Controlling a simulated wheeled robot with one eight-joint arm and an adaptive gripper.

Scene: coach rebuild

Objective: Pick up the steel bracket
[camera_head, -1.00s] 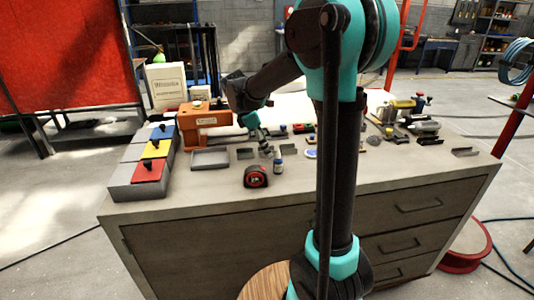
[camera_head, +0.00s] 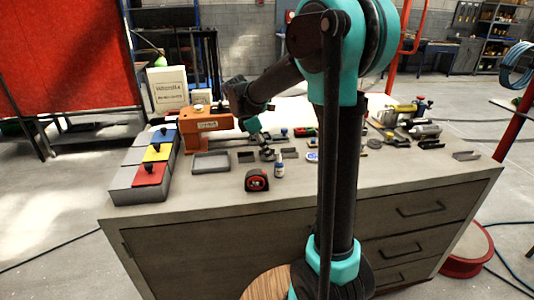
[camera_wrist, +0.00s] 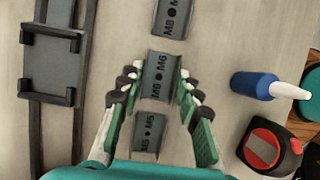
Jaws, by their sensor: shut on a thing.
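Three grey steel brackets lie in a row in the wrist view. The middle bracket (camera_wrist: 160,76), marked M8 and M6, sits between the green-and-white fingers of my gripper (camera_wrist: 158,88), which is shut on it. Another bracket (camera_wrist: 168,15) lies above it and a third (camera_wrist: 148,133) below it in that view. In the head view my gripper (camera_head: 266,153) is low over the bench top, and the held bracket is too small to make out clearly. I cannot tell whether it is clear of the bench.
A blue bottle with a white nozzle (camera_wrist: 255,85) and a red-black tape measure (camera_wrist: 268,148) stand close to the right. A grey tray (camera_head: 211,170), an orange machine (camera_head: 207,125) and a colored-lid box (camera_head: 125,194) are to the left. The bench front is clear.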

